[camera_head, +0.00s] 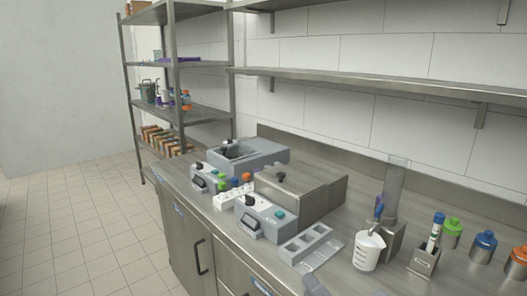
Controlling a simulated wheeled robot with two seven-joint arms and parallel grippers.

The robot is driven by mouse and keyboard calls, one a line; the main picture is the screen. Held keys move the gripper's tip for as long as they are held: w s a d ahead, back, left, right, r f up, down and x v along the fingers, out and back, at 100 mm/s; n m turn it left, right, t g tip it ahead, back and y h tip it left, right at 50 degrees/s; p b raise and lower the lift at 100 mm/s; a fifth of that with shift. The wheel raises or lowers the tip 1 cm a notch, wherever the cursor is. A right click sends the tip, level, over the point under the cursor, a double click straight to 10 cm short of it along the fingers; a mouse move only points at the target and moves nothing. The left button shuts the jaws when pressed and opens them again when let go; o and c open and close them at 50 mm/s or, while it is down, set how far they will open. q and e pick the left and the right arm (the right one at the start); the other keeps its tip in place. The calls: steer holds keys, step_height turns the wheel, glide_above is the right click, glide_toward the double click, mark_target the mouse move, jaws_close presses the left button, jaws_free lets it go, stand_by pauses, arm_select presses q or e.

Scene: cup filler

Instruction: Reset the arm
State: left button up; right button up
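A small grey part at the bottom edge, right of centre, looks like my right gripper (314,286). Only its tip shows, so whether it is open or shut cannot be told. It is in front of and to the left of a white cup (367,253), with bare counter between them. The cup stands upright on the steel counter, before a grey stand with a tall clear column (395,187). My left gripper is not in view.
A grey tray with square wells (312,247) lies left of the cup. Behind it are steel and grey machines (305,190). A pen holder (423,262) and capped jars (483,247) stand at right. A shelf rack (177,75) and wall shelves (370,83) rise behind.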

steer(key=s+d+f+n+g+h, duration=0.1)
steer(key=s+f+n+g, duration=0.25)
steer(key=f, duration=0.25)
steer(key=s+d+f+n+g+h, duration=0.1)
steer(key=s+f+n+g+h, duration=0.15)
steer(key=f+n+g, duration=0.3)
steer(key=s+d+f+n+g+h, duration=0.2)
steer(key=s+d+f+g+h, duration=0.35)
steer(key=s+d+f, duration=0.4)
steer(key=w+a+f+n+t+y, duration=0.1)
steer(key=w+a+f+t+y, duration=0.1)
steer(key=w+a+f+t, duration=0.2)
step_height(320, 180, down, 3)
steer(key=t, duration=0.3)
steer(key=shift+w+a+r+y, duration=0.15)
steer(key=shift+w+a+y, duration=0.05)
steer(key=shift+w+y, duration=0.1)
